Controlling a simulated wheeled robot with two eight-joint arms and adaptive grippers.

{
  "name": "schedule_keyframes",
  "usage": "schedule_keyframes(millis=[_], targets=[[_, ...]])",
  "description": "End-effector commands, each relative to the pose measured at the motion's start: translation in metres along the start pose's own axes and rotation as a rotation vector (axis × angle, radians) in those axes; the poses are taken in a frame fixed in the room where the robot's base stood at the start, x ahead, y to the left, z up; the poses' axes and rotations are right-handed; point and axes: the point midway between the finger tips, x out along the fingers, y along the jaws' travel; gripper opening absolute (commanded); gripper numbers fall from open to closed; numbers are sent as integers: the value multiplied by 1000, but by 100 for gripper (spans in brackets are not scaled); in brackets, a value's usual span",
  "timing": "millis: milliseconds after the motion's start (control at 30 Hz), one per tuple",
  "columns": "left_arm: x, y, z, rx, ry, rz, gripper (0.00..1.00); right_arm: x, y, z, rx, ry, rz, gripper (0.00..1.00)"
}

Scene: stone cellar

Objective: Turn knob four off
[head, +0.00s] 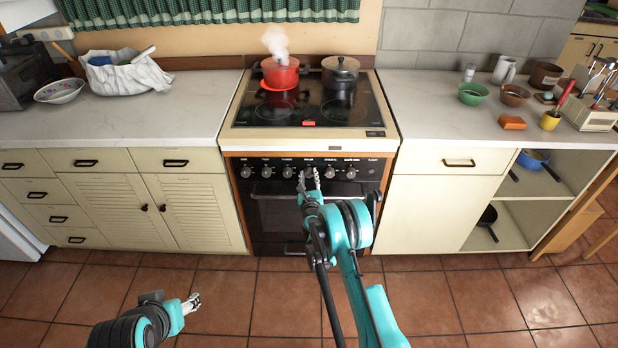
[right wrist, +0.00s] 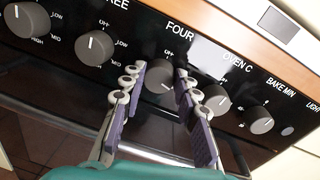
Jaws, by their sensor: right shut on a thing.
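The stove's control panel (head: 270,164) carries a row of grey knobs. Knob four (right wrist: 160,76) sits under the label FOUR in the right wrist view. My right gripper (right wrist: 160,85) is shut on knob four, one finger on each side of it. In the head view my right gripper (head: 309,180) is at the stove front and largely hides this knob. The way knob four points is hard to read between the fingers. My left gripper (head: 193,303) is low over the tiled floor, away from the stove; its finger opening is too small to tell.
The oven C knob (right wrist: 216,97) is close beside my right fingers, and the knob under THREE (right wrist: 94,47) is on the other side. A steaming red pot (head: 280,74) stands on a glowing burner. A dark pot (head: 340,73) stands beside it. The floor before the cabinets is clear.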

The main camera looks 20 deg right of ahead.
Motion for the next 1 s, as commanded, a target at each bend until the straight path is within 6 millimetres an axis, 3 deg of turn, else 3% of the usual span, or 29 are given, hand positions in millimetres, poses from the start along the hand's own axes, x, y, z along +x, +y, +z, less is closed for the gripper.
schedule_keyframes(millis=[1000], targets=[[0,0,0,0,0,0,52,1,4,1,-964,57,-4,2]])
